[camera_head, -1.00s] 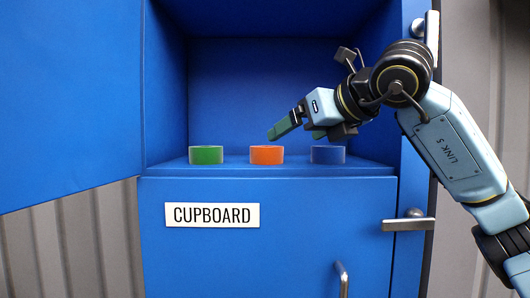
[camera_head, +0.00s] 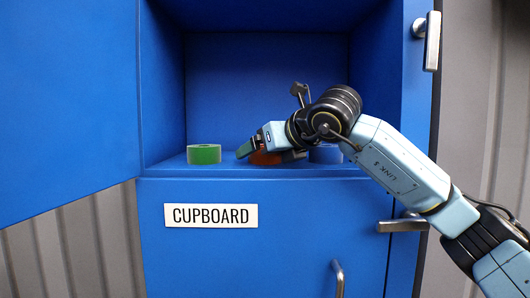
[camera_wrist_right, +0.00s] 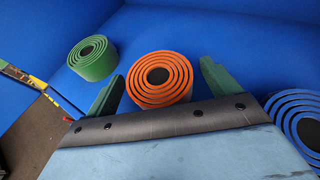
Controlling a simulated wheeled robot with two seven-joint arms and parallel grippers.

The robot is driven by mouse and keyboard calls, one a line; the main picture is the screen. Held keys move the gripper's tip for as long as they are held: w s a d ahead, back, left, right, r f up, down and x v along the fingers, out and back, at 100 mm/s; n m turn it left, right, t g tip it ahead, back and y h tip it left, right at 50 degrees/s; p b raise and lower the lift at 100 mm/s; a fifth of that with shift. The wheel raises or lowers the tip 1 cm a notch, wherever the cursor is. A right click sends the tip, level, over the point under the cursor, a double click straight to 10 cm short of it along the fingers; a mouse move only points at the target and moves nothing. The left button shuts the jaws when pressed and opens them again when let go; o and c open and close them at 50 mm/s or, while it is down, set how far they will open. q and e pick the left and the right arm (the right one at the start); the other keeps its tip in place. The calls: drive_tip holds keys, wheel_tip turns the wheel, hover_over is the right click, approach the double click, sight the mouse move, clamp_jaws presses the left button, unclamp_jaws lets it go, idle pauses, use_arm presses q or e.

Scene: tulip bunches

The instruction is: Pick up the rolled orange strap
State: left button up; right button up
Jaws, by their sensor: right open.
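The rolled orange strap (camera_wrist_right: 160,78) stands on the blue shelf of the cupboard, between a green roll and a blue roll. In the head view the orange roll (camera_head: 265,159) is mostly hidden behind my right gripper (camera_head: 262,152). In the right wrist view the green fingers of my right gripper (camera_wrist_right: 162,84) are open, one on each side of the orange roll. A gap shows between the right finger and the roll; the left finger is close to it. My left gripper is not in view.
The green roll (camera_head: 204,154) stands to the left and the blue roll (camera_head: 326,155) to the right, partly behind my arm. The cupboard walls enclose the shelf (camera_head: 165,170). The open upper door (camera_head: 70,100) is at left. A door handle (camera_head: 403,224) sticks out below right.

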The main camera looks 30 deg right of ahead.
drive_tip(key=shift+c, duration=0.4)
drive_tip(key=c, duration=1.1)
drive_tip(key=shift+o, duration=0.2)
